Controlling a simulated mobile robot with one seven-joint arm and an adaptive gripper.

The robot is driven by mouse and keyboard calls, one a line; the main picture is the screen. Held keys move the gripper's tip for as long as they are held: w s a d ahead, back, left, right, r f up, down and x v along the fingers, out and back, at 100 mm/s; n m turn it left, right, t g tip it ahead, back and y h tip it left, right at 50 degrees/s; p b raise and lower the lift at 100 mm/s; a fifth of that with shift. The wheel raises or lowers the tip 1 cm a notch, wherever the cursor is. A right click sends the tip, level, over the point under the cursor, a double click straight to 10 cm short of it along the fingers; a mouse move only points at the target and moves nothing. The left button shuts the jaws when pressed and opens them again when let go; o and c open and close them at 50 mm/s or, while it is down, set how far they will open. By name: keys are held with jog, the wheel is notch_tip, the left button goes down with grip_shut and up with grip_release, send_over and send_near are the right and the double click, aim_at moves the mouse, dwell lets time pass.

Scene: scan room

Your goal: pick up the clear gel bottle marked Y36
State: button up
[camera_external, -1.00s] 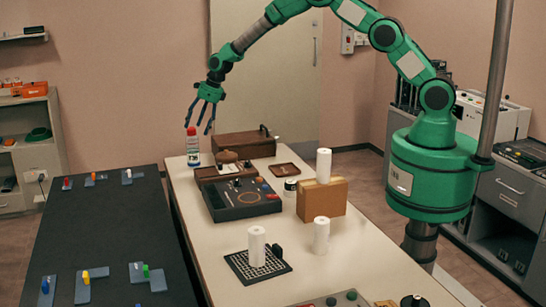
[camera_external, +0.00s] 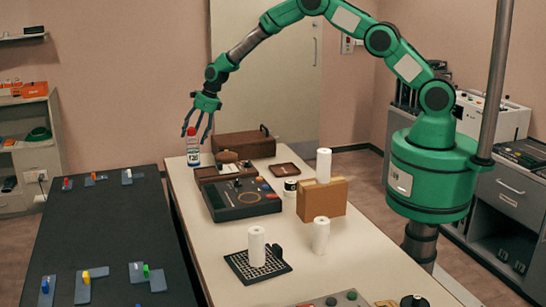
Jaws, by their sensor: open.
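A clear bottle with a red cap and a pale, dark-marked label (camera_external: 193,150) stands upright at the far left end of the white table; its marking is too small to read. My gripper (camera_external: 195,138) is open, pointing down, with its fingers around or just in front of the bottle's upper part. I cannot tell whether the fingers touch it.
A brown case (camera_external: 238,146) stands just right of the bottle. Nearer are a dark control box (camera_external: 240,206), a tan box (camera_external: 321,199), several white rolls or cylinders (camera_external: 321,235) and a black grid mat (camera_external: 277,272). A dark table (camera_external: 110,220) with small coloured pieces adjoins on the left.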

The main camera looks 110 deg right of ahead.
aim_at(192, 141)
jog(key=shift+x, duration=1.85)
jog(key=c, duration=1.2)
jog(key=shift+r, duration=0.1)
jog(key=shift+r, duration=4.95)
